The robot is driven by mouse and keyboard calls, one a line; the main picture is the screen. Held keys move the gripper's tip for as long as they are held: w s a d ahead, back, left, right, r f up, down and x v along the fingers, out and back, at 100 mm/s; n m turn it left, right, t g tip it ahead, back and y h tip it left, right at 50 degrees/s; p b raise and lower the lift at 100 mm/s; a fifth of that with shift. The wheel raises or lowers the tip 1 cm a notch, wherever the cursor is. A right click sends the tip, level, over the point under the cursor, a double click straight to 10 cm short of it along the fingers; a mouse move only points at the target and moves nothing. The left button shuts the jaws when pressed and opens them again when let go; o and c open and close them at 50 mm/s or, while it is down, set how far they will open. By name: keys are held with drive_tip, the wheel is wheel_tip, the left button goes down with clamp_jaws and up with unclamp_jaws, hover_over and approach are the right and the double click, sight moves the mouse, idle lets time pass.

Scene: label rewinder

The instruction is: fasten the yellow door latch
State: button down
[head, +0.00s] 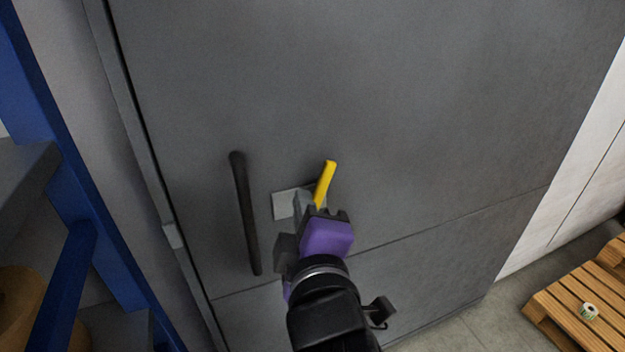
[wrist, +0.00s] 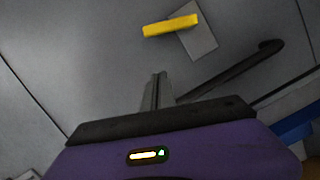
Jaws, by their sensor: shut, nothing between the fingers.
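The yellow door latch (head: 325,182) is a short bar on a light grey plate (head: 285,205) on the grey door (head: 400,110). In the head view it stands steeply, its top leaning right. In the wrist view the latch (wrist: 170,26) lies across one end of the plate (wrist: 200,42). My gripper (head: 301,200) is shut and empty, just below and left of the latch in the head view. In the wrist view my gripper's fingertips (wrist: 158,76) are together, with a gap in the picture between them and the latch. Part of the plate is hidden behind my gripper in the head view.
A long black handle (head: 245,214) stands on the door left of the plate. A blue frame (head: 75,180) with shelves is at the left. A wooden pallet (head: 590,285) with a small roll (head: 589,311) lies on the floor at the lower right.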

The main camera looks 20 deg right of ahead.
drive_tip(key=p, duration=0.1)
hover_over(320, 185)
drive_tip(key=s+a, duration=0.1)
drive_tip(key=a, duration=0.4)
drive_tip(key=shift+s+f, duration=0.2)
drive_tip(key=shift+f, duration=0.1)
drive_tip(key=shift+d+f+p, duration=0.25)
drive_tip(key=shift+d, duration=0.4)
drive_tip(key=shift+d+f+p, duration=0.2)
drive_tip(key=shift+d, duration=0.4)
drive_tip(key=shift+d+f, duration=0.3)
drive_tip(key=shift+d, duration=0.4)
drive_tip(key=shift+w, duration=0.1)
